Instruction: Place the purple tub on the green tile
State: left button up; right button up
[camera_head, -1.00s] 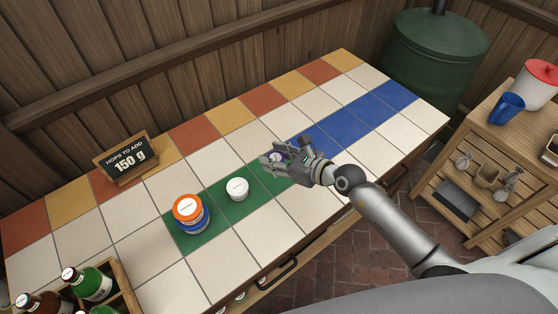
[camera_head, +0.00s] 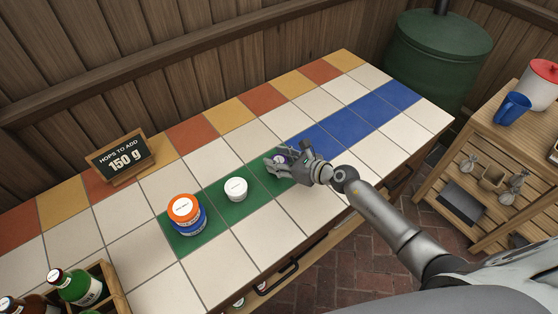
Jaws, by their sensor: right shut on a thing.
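The purple tub (camera_head: 281,159) shows as a small purple-and-white patch between the fingers of my right gripper (camera_head: 278,163), which is shut on it. The gripper hides most of the tub. It is over the right end of the green tile strip (camera_head: 258,190), next to the blue tiles; I cannot tell whether the tub touches the tile. A white tub (camera_head: 236,190) stands on the middle of the green strip. An orange-lidded tub (camera_head: 184,207) sits on a blue tub (camera_head: 192,225) at the strip's left end. My left gripper is not in view.
Blue tiles (camera_head: 350,128) to the right of the green strip are bare. A chalkboard sign (camera_head: 121,160) stands at the back left. A wooden crate of bottles (camera_head: 118,295) is at the front left. A wooden shelf (camera_head: 490,135) with a blue cup (camera_head: 513,108) is at right.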

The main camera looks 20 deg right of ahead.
jog(key=shift+f, duration=0.2)
jog(key=o, duration=1)
jog(key=shift+r, duration=0.1)
jog(key=shift+r, duration=0.2)
jog(key=v, duration=1)
jog(key=shift+s+d, duration=0.25)
jog(key=shift+s, duration=0.05)
jog(key=shift+s+d+r, duration=0.3)
jog(key=shift+s, duration=0.15)
